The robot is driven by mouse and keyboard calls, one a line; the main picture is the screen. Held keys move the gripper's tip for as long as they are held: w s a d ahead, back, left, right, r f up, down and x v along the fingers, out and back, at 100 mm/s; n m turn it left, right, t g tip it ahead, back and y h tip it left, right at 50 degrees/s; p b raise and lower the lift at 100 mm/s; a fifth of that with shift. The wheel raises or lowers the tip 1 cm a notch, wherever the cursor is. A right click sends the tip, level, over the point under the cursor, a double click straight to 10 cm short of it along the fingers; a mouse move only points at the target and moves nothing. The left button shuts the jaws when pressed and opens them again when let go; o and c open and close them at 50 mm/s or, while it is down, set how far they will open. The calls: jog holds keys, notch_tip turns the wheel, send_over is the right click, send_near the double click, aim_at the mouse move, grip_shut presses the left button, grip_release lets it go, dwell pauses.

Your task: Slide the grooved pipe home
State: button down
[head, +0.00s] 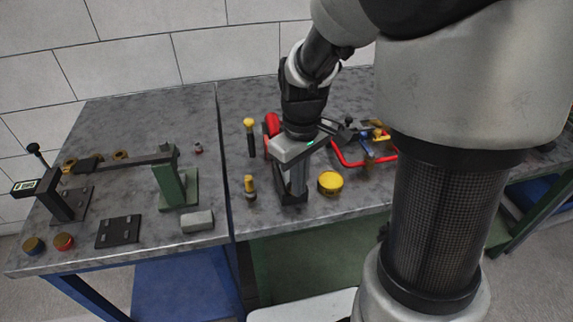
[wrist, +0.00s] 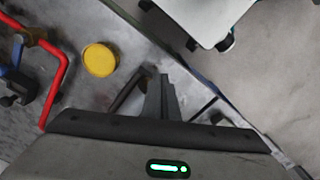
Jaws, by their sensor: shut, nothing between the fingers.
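My gripper (head: 293,190) points down in front of the red pipework, low over the right-hand part of the bench. Its fingers are together and empty in the wrist view (wrist: 160,85). A short red cylinder (head: 271,124) stands behind my gripper and is partly hidden by it. A thin bent red tube (head: 345,161) runs to the right of my gripper; red tubing also shows at the left of the wrist view (wrist: 60,75). I cannot tell which red part is the grooved pipe, or see any groove or joint.
A yellow round cap (head: 330,182) lies just right of my gripper, also in the wrist view (wrist: 100,59). Yellow-topped pieces (head: 250,186) stand to its left. A green stand (head: 175,186) and a black plate (head: 118,231) occupy the left bench. The bench's front edge is close.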

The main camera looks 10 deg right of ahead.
aim_at(290, 189)
jog(key=shift+f+b, duration=1)
jog(key=shift+f, duration=0.5)
jog(key=shift+f, duration=0.1)
jog(key=shift+w, duration=1.4)
jog(key=shift+s, duration=0.35)
dwell(0.4)
jog(key=shift+a, duration=0.15)
jog(key=shift+a, duration=0.35)
jog(key=shift+a, duration=0.15)
jog(key=shift+w+a, duration=0.1)
jog(key=shift+w, duration=0.15)
dwell(0.3)
jog(key=shift+s, duration=0.2)
